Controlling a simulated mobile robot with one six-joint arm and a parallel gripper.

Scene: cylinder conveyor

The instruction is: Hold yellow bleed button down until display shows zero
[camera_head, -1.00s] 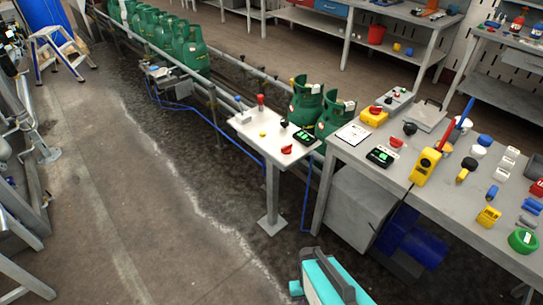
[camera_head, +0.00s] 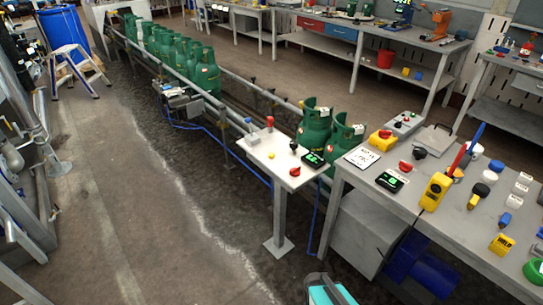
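A small yellow button (camera_head: 270,169) sits on the white top of a pedestal stand (camera_head: 262,148) beside the conveyor. A small black display (camera_head: 312,159) with green digits stands at the right end of that top; its digits are too small to read. A red knob (camera_head: 294,171) lies between the button and the display's near side. A second black display (camera_head: 391,181) with green marks is on the grey workbench (camera_head: 410,211). My gripper is not in view, and nothing is seen touching the yellow button.
Green gas cylinders (camera_head: 204,73) stand in a row along the conveyor, with two more (camera_head: 316,126) behind the stand. The workbench at right is crowded with tools and fittings. A stepladder (camera_head: 73,70) stands far left. The floor (camera_head: 130,210) left of the stand is clear.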

